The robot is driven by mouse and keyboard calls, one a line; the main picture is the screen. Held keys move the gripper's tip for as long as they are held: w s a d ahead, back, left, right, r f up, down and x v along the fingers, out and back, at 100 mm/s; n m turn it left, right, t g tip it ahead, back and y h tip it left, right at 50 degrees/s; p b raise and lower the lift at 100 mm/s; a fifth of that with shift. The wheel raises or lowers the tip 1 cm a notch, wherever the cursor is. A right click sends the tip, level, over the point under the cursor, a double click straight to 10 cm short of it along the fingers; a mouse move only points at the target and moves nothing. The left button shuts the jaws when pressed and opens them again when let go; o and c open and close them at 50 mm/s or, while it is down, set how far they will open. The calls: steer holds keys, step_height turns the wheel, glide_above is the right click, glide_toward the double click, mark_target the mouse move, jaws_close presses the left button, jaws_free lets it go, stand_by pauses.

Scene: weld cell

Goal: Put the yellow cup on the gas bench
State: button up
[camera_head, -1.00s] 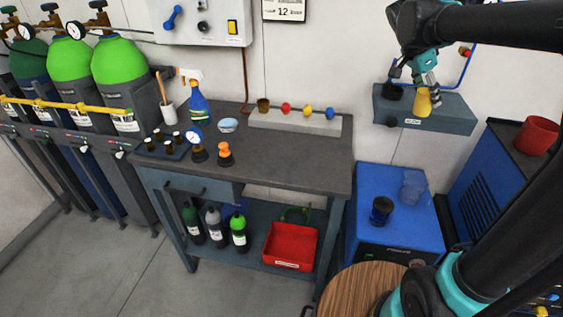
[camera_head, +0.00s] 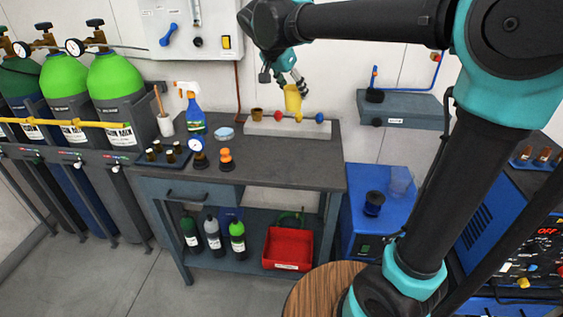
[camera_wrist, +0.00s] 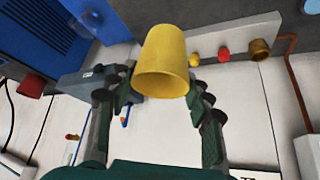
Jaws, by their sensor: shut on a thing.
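The yellow cup (camera_head: 293,98) is in my gripper (camera_head: 291,82), which is shut on it. In the head view the cup hangs above the back right part of the gas bench (camera_head: 270,165), in front of the rack with coloured balls. In the wrist view the cup (camera_wrist: 163,62) sits between the two fingers of my gripper (camera_wrist: 160,88). The bench is a dark grey-topped table with a drawer and a lower shelf. Whether the cup touches anything below cannot be told.
A pale rack (camera_head: 262,128) with a brown cup and coloured balls lies along the bench's back. A spray bottle (camera_head: 194,112), gauge (camera_head: 198,150), orange-topped item (camera_head: 226,158) and small tray crowd the left. The front right top is bare. A wall shelf (camera_head: 405,108) is to the right.

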step_height(320, 180, down, 20)
steer(key=shift+a+r, duration=0.1)
steer(key=shift+a, duration=0.05)
stand_by(0.4)
steer(key=shift+f, duration=0.2)
steer(key=o, duration=1.2)
steer(key=shift+o, duration=0.2)
steer(key=shift+r, duration=0.1)
steer(key=v, duration=1.2)
steer(key=shift+r, duration=0.1)
